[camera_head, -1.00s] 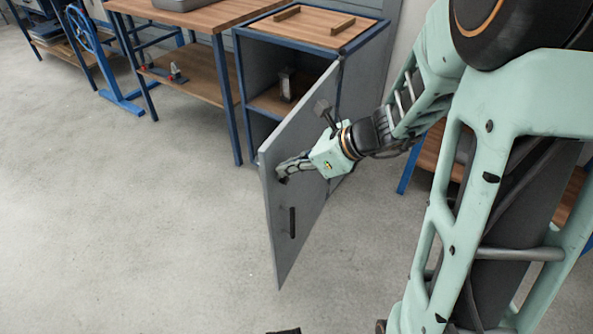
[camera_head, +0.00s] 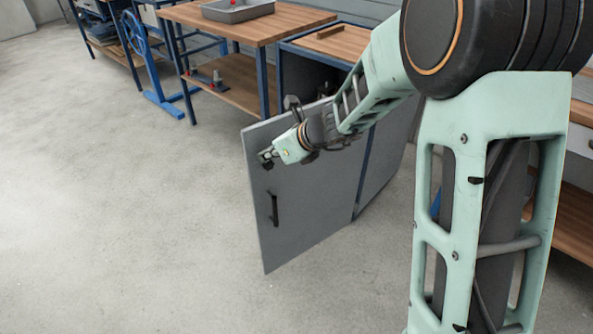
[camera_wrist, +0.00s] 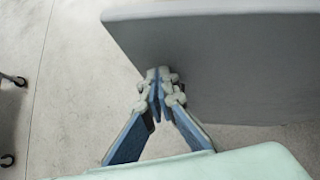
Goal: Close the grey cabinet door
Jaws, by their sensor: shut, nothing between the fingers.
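The grey cabinet door (camera_head: 310,190) stands open, swung out from the grey cabinet with the blue frame (camera_head: 285,75). Its outer face with a dark vertical handle (camera_head: 273,208) is towards me. My gripper (camera_head: 265,158) is shut and empty, at the upper part of that face near the free edge, above the handle. In the wrist view the closed fingertips (camera_wrist: 158,76) overlap the edge of the grey door panel (camera_wrist: 235,65); I cannot tell whether they touch it. The door hides most of the cabinet's inside.
A wooden workbench with blue legs (camera_head: 245,28) stands left of the cabinet, with a grey tray (camera_head: 237,9) on top. A blue stand with a wheel (camera_head: 140,45) is farther left. The concrete floor (camera_head: 110,220) left of and before the door is clear.

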